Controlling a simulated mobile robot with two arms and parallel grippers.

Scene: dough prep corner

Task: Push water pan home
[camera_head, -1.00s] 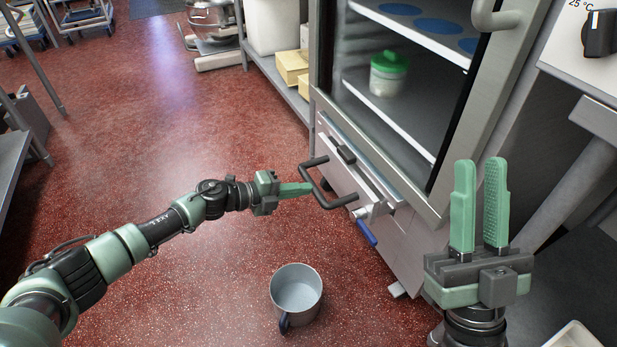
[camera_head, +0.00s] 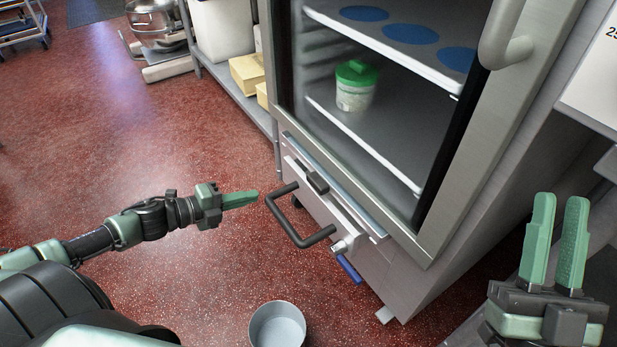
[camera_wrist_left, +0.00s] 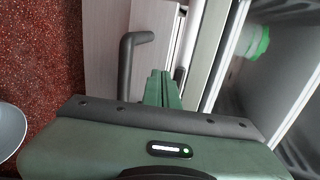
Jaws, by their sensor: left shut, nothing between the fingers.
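The water pan shows as a pale metal drawer front (camera_head: 334,207) low on the glass-doored cabinet (camera_head: 470,165), with a dark bent bar handle (camera_head: 298,238). How far it stands out is hard to tell. My left gripper (camera_head: 257,193) is shut and empty, its fingertips just left of the handle in the head view. In the left wrist view, my shut green fingers (camera_wrist_left: 162,76) point at the pale front, right of the dark handle (camera_wrist_left: 128,62). Contact cannot be told. My right gripper (camera_head: 558,202) is open and empty, fingers upward, at the lower right.
A grey pot (camera_head: 277,325) stands on the red floor below the handle. A blue lever (camera_head: 349,269) sits under the drawer front. A green-lidded tub (camera_head: 356,88) is inside the cabinet. A low shelf (camera_head: 234,98) with yellow boxes is behind. Floor to the left is open.

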